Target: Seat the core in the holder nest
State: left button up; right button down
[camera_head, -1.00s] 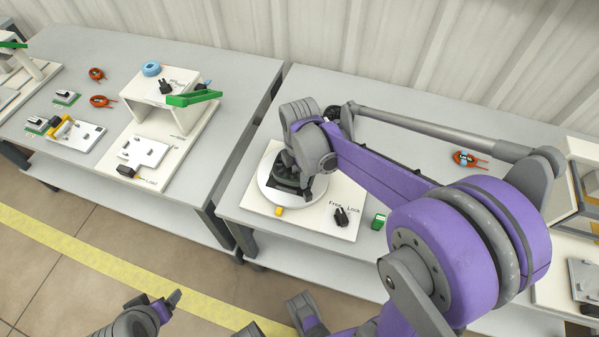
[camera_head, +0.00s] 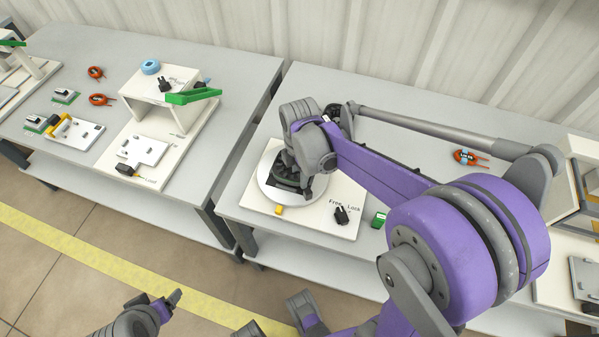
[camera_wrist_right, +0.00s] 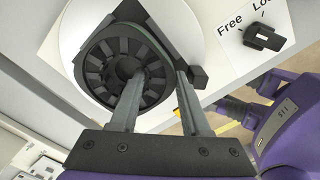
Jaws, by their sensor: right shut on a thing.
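The core, a dark slotted ring (camera_wrist_right: 112,78), shows in the right wrist view with one finger of my right gripper (camera_wrist_right: 160,100) inside its ring and the other outside. The gripper is shut on its wall. The core is over the dark holder nest (camera_wrist_right: 198,77) on a white round plate (camera_wrist_right: 188,22); I cannot tell whether it is fully down. In the head view my right gripper (camera_head: 292,172) hides much of the core and nest, above the white plate (camera_head: 267,189). My left gripper (camera_head: 174,298) is low at the left, away from the tables; its opening is unclear.
A base board (camera_head: 330,221) with a black Free/Lock knob (camera_head: 341,215) carries the plate. A yellow block (camera_head: 279,210) is at the plate's front edge. A green part (camera_head: 378,219) lies right of the board. The left table (camera_head: 235,90) holds several fixtures.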

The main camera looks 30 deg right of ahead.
jog(key=shift+f+b, duration=0.4)
jog(key=shift+f, duration=0.25)
jog(key=shift+c, duration=1.4)
grip_release()
jog(key=shift+r, duration=0.1)
jog(key=shift+s+r+p, duration=0.1)
jog(key=shift+r+p, duration=1.85)
jog(key=shift+r, duration=0.55)
